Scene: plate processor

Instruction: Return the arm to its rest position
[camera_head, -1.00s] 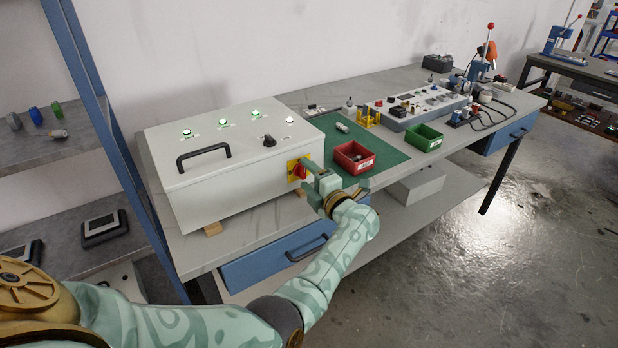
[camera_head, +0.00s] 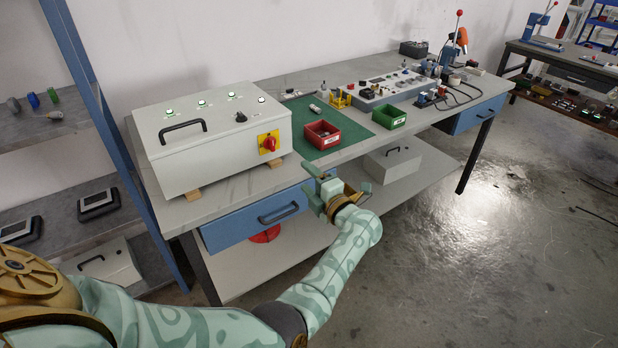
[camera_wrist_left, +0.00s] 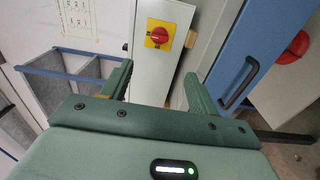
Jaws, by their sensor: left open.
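My left gripper (camera_head: 316,188) is open and empty. In the head view it is in front of the workbench's front edge, to the right of the blue drawer, apart from the control box. The white control box (camera_head: 213,135) stands on the bench with several lit green indicators and a black handle on its top. Its red rotary switch (camera_head: 268,144) sits on a yellow plate. In the left wrist view the red switch (camera_wrist_left: 158,35) shows beyond the two open green fingers (camera_wrist_left: 157,90), with nothing between them. My right gripper is in neither view.
The workbench (camera_head: 240,190) carries a red bin (camera_head: 322,140), a green bin (camera_head: 388,122) and a control panel (camera_head: 385,92). A blue drawer (camera_head: 255,220) is under its front edge. A grey shelf (camera_head: 60,125) with a blue post stands left. The floor (camera_head: 470,250) at right is clear.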

